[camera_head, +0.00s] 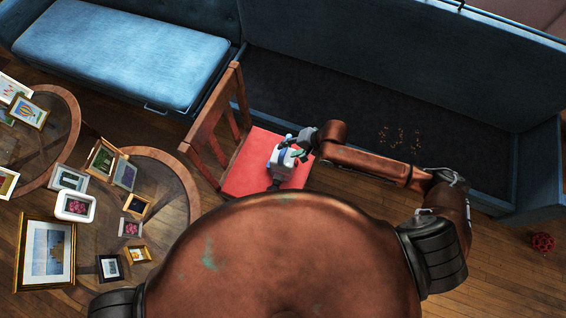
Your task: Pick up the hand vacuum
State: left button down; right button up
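A small white and blue object (286,158), which looks like the hand vacuum, is on or just above the red seat of the wooden chair (240,175). My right arm reaches in from the right, and my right gripper (294,146) is at the upper right end of this object, overlapping it in the picture. The fingers are too small and too covered to show whether they are open or shut on it. The lower part of the object is close to the edge of my own body. My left gripper does not show.
Round glass tables (178,190) crowded with several picture frames, including a large gold one (46,254), stand left. A blue sofa (400,50) has its seat cushion (115,50) at left and a dark open base with crumbs (400,138). A red ball (542,242) lies right.

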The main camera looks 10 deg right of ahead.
aim_at(286, 149)
jog(key=x, duration=0.2)
jog(key=b+x, duration=0.1)
jog(key=x, duration=0.1)
jog(key=shift+w+d, duration=0.1)
jog(key=shift+w, duration=0.25)
jog(key=shift+c, duration=0.4)
grip_shut()
jog(key=shift+r, duration=0.2)
